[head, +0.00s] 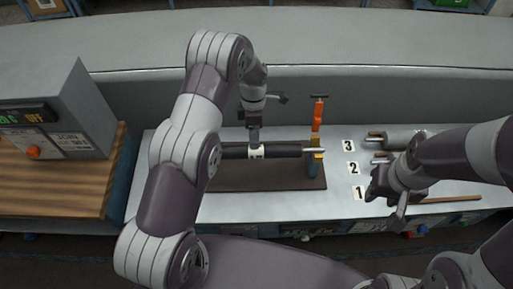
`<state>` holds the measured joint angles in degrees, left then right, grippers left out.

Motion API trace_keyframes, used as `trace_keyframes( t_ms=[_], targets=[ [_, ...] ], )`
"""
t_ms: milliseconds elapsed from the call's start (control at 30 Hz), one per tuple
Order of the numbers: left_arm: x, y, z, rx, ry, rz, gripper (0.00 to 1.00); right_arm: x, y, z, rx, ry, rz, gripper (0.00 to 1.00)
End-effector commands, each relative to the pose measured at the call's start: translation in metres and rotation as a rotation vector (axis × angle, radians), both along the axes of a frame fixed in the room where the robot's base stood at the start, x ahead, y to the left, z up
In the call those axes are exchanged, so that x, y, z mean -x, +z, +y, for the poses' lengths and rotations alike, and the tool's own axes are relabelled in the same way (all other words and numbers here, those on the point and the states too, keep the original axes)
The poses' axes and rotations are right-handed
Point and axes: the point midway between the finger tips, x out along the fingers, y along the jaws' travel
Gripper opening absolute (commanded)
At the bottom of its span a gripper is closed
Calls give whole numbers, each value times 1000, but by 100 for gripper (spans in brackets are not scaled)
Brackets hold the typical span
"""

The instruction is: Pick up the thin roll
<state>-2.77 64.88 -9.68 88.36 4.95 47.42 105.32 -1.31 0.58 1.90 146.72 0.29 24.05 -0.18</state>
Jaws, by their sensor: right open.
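Beside the number 1 card (359,193) a thin brown rod (455,199) lies on the bench; it looks the thinnest there, and may be the thin roll. My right gripper (385,203) is open near its left end, hiding that end; I cannot tell whether it touches. By card 3 (348,146) lies a thick grey roll (405,140). By card 2 (353,169) a roll end (380,159) shows, the rest hidden by my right arm. My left gripper (254,138) points down at a dark roll (285,151) with a white label; its jaws are too small to read.
The dark roll lies over a dark brown board (260,178). An orange-handled tool (317,115) stands at its right end. A grey machine with a display (50,115) stands on a wooden top at left. A grey wall (330,95) runs behind the bench.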

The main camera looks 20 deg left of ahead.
Motion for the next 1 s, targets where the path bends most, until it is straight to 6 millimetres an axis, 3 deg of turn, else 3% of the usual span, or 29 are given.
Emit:
trace_keyframes(
  t_ms=[333,500,700,767,933,967,1000],
  targets=[
    [10,-43,-11,0,-4,1,80,0,40,0,0,0,-1,41],
    [13,-68,-12,0,-2,-3,80,0,44,0,0,0,0,41],
    [13,-71,-12,0,-3,-4,80,0,42,0,0,0,0,41],
    [13,-71,-12,0,-3,-4,64,0,42,0,0,0,0,41],
    [13,-71,-12,-1,-3,-4,8,0,42,0,0,0,0,41],
    [13,-71,-12,-1,-3,-4,0,0,42,0,0,0,0,41],
    [12,-70,-12,0,-3,-5,0,0,43,0,0,0,0,41]
  ],
)
